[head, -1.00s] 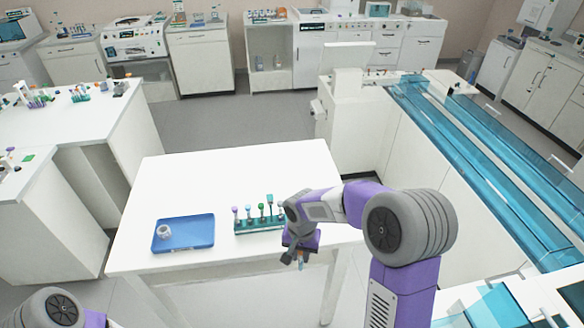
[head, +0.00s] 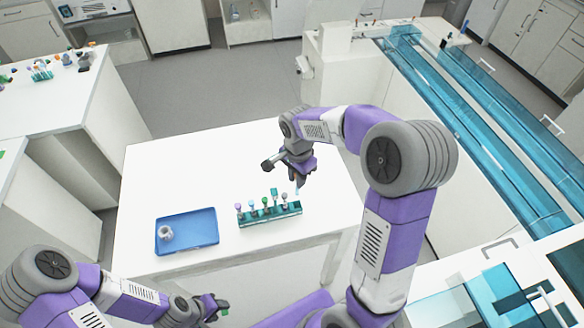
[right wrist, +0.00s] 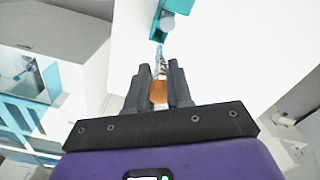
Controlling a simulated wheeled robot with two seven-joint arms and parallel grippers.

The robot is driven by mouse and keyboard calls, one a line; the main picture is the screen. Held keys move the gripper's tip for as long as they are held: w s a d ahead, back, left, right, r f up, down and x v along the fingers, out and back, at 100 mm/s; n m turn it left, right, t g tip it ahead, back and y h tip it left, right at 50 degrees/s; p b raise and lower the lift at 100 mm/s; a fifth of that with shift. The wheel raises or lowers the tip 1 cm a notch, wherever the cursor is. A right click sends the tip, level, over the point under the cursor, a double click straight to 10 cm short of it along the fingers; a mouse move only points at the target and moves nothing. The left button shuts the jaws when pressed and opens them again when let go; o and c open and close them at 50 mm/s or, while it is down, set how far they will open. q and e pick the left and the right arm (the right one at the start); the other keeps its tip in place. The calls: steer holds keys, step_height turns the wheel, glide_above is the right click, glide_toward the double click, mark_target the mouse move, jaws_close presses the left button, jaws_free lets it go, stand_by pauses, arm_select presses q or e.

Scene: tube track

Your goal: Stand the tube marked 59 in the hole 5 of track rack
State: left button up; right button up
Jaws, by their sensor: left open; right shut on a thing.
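The teal track rack (head: 270,217) stands on the white table and holds several upright tubes with differently coloured caps. It also shows at the top of the right wrist view (right wrist: 157,22). My right gripper (head: 298,178) is above the table near the rack's right end. In the right wrist view, its fingers are shut on an orange-capped tube (right wrist: 159,93), whose body points toward the rack. No number can be read on this tube, and hole numbers are too small to read. My left gripper (head: 215,304) is open at the lower left, in front of the table, away from the rack.
A blue tray (head: 187,246) with a small grey round object (head: 166,233) lies left of the rack. The white table (head: 200,175) is clear behind both. A blue-covered track (head: 470,130) runs along the right.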

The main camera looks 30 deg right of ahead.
mark_target(297, 196)
steer(key=shift+s+f+b, duration=0.25)
steer(key=shift+f+b, duration=0.45)
steer(key=shift+f, duration=0.25)
steer(key=shift+w+f+b, duration=0.1)
steer(key=shift+f+b, duration=0.9)
steer(key=shift+f, duration=0.35)
steer(key=shift+f+b, duration=0.5)
steer(key=shift+f, duration=0.1)
steer(key=shift+f+b, duration=0.3)
steer(key=shift+f, duration=0.1)
steer(key=shift+f, duration=0.1)
steer(key=shift+f+b, duration=0.5)
steer(key=shift+f, duration=0.05)
steer(key=o, duration=0.9)
